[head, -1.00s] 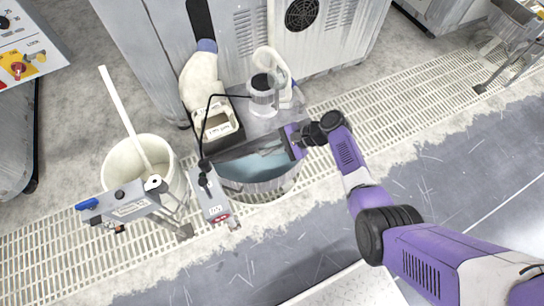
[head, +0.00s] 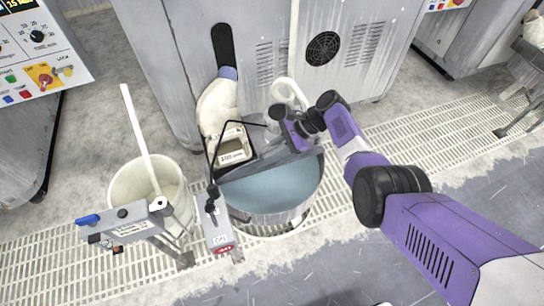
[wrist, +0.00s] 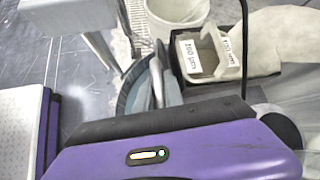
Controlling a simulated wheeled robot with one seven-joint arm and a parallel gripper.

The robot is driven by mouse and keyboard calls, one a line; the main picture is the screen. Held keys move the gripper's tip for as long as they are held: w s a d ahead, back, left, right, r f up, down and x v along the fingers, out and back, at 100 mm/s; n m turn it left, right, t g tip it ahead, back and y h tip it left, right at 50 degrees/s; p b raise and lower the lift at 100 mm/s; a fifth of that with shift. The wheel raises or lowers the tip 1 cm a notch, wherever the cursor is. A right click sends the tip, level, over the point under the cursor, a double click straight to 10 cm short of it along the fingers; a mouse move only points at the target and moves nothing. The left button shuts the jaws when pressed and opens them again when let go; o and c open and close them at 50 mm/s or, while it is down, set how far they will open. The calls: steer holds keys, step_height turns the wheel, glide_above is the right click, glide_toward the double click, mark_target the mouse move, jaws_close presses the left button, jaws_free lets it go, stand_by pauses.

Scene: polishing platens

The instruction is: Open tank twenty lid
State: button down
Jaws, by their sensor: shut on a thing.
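The tank (head: 268,195) is a round grey vessel holding blue-grey liquid, at the middle of the head view. Its grey lid (head: 250,170) stands tilted up along the tank's far side, so most of the liquid surface is exposed. My gripper (head: 290,142) is shut on the lid at its far right part; the gripper body hides the exact grip. In the wrist view part of the tank (wrist: 130,88) shows beyond my purple gripper body, and the fingertips are hard to make out.
A labelled tub (head: 234,148) and pale cloth (head: 217,108) lie just behind the lid. A white bucket (head: 150,190) with a stick stands left. A small labelled box (head: 218,232) on a post stands at the tank's front left. A grey cabinet (head: 270,50) is behind.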

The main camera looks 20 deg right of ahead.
steer(key=shift+w, duration=0.1)
stand_by(0.3)
steer(key=c, duration=1.5)
jaws_free()
steer(key=shift+o, duration=0.2)
steer(key=shift+r, duration=0.1)
steer(key=p+v, duration=0.2)
steer(key=v, duration=0.5)
steer(key=shift+d+r, duration=0.15)
steer(key=shift+d, duration=0.15)
